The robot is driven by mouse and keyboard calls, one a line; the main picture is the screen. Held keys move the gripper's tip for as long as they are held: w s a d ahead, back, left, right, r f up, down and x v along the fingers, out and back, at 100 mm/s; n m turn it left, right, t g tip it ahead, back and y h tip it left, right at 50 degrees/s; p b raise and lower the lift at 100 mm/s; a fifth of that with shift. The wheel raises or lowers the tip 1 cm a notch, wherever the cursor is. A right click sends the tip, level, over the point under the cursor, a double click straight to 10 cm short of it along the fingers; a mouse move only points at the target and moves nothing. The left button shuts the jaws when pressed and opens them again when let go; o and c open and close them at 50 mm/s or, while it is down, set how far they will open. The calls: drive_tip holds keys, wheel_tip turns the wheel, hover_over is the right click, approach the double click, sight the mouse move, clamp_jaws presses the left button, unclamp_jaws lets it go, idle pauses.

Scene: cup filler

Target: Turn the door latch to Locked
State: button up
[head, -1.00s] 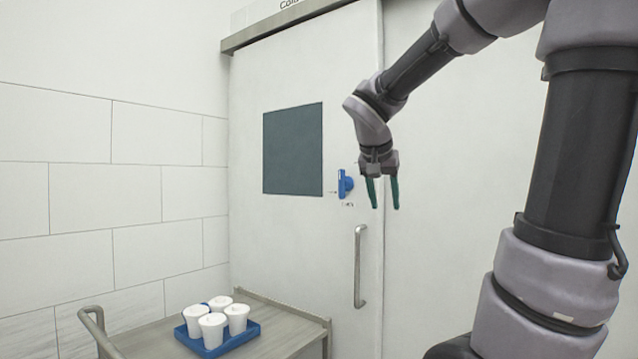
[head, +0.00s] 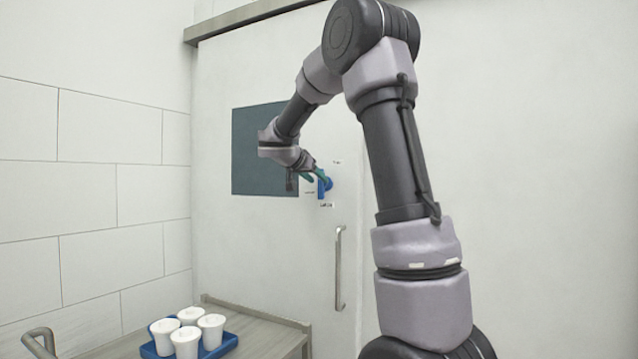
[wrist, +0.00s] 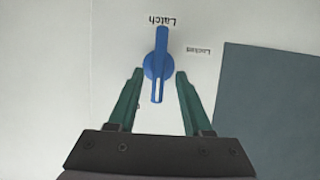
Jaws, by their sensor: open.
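The blue door latch (head: 326,184) is on the white door, just right of the window. In the wrist view the latch (wrist: 160,62) has a round hub and a long handle standing upright in the picture. An upside-down "Latch" label (wrist: 162,21) is above it, and a "Locked" label (wrist: 199,51) is to its right; the handle does not point at "Locked". My gripper (wrist: 160,73) is open, with one green finger on each side of the latch. I cannot tell whether either finger touches it. In the head view my gripper (head: 312,174) partly covers the latch.
The dark window (head: 255,150) and a vertical door handle (head: 339,268) are near the latch. A cart (head: 262,335) at lower left carries a blue tray (head: 222,343) of several white cups (head: 187,340). The wall right of my arm is bare.

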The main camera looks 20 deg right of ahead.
sight(319, 180)
drive_tip(key=shift+x, duration=1.5)
clamp_jaws()
